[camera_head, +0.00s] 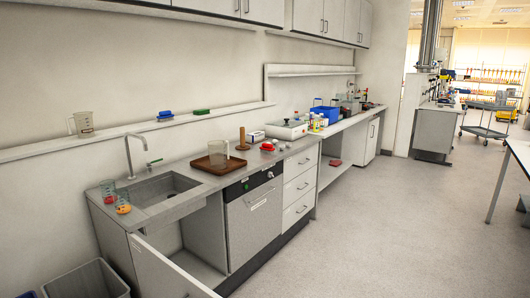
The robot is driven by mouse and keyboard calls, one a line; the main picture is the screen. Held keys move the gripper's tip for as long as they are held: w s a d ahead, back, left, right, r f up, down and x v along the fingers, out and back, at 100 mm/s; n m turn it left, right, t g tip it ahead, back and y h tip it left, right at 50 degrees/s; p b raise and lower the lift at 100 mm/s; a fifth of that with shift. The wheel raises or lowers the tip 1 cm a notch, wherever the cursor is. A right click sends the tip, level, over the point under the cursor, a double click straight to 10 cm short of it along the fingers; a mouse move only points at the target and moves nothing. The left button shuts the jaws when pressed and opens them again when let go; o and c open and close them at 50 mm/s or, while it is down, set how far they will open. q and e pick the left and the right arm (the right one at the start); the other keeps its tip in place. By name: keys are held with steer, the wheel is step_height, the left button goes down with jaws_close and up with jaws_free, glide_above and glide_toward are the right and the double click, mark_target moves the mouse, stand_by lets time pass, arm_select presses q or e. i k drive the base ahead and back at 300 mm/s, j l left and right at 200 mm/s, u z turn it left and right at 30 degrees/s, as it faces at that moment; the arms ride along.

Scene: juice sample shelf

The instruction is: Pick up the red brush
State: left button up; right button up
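A small red object (268,147), which looks like the red brush, lies on the grey counter (190,168), to the right of the brown tray. It is small in the picture, so its bristles and handle cannot be made out. A second red thing (335,162) lies low, in the open space under the counter further back; I cannot tell what it is. Neither of my grippers shows in the head view, so nothing is seen near the red object.
A brown tray (204,168) with a glass beaker stands left of the red object. A wooden post (242,140) and a scale-like device (286,131) are close by. Blue (165,115) and green (201,112) brush-like items lie on the wall shelf.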

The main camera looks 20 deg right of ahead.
mark_target(266, 148)
steer(key=i+l+z, duration=0.5)
steer(key=l, duration=0.25)
steer(key=i+l+z, duration=0.45)
steer(key=l, duration=0.15)
steer(key=i+l+z, duration=0.5)
steer(key=i, duration=0.15)
steer(key=i+u, duration=0.35)
steer(key=i, duration=0.3)
steer(key=i+l+u, duration=0.1)
steer(key=i+u, duration=0.2)
steer(key=i, duration=0.35)
